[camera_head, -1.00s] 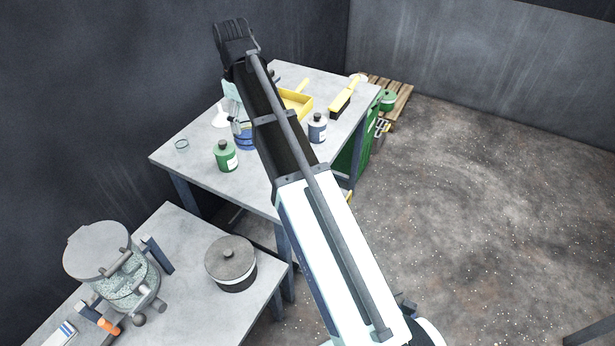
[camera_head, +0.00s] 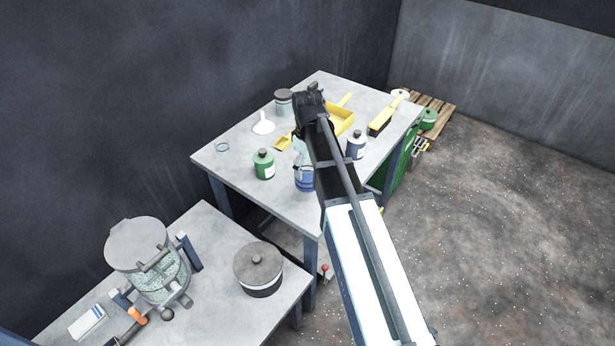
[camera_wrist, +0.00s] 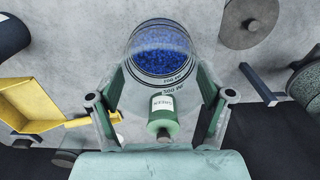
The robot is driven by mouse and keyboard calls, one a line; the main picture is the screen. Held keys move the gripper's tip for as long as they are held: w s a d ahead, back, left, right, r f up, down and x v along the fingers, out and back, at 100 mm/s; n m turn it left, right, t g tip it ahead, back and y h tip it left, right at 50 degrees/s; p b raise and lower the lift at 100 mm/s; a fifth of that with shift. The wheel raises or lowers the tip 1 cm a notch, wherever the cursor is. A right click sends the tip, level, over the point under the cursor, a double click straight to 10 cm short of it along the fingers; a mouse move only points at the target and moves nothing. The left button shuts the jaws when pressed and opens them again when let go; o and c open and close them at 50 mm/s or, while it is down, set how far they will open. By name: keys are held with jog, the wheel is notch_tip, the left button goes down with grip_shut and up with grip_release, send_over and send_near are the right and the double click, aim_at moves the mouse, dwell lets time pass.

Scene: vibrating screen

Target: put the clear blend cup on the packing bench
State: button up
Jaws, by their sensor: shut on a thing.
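The clear blend cup (camera_wrist: 160,50) holds blue granules and shows volume marks. It sits between the two green-grey fingers of my gripper (camera_wrist: 165,105) in the wrist view. In the head view the cup (camera_head: 305,180) is over the front part of the grey table (camera_head: 230,150) with the bottles. My gripper (camera_head: 299,158) is partly hidden behind my forearm there. I cannot tell whether the cup touches the tabletop. The pictures do not label either table as the packing bench.
A green bottle (camera_head: 263,163) stands left of the cup, a blue-grey bottle (camera_head: 356,145) right. Behind are a yellow dustpan (camera_head: 341,119), brush (camera_head: 383,120), funnel (camera_head: 263,124) and lidded jar (camera_head: 284,101). A lower table (camera_head: 215,300) holds a lidded pot (camera_head: 258,268) and a screening machine (camera_head: 145,250).

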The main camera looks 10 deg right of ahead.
jog(key=shift+f+p, duration=0.55)
jog(key=shift+f, duration=2.45)
jog(key=shift+f, duration=0.2)
jog(key=o, duration=1.1)
notch_tip(320, 180, up, 12)
jog(key=b, duration=0.3)
jog(key=shift+r, duration=0.2)
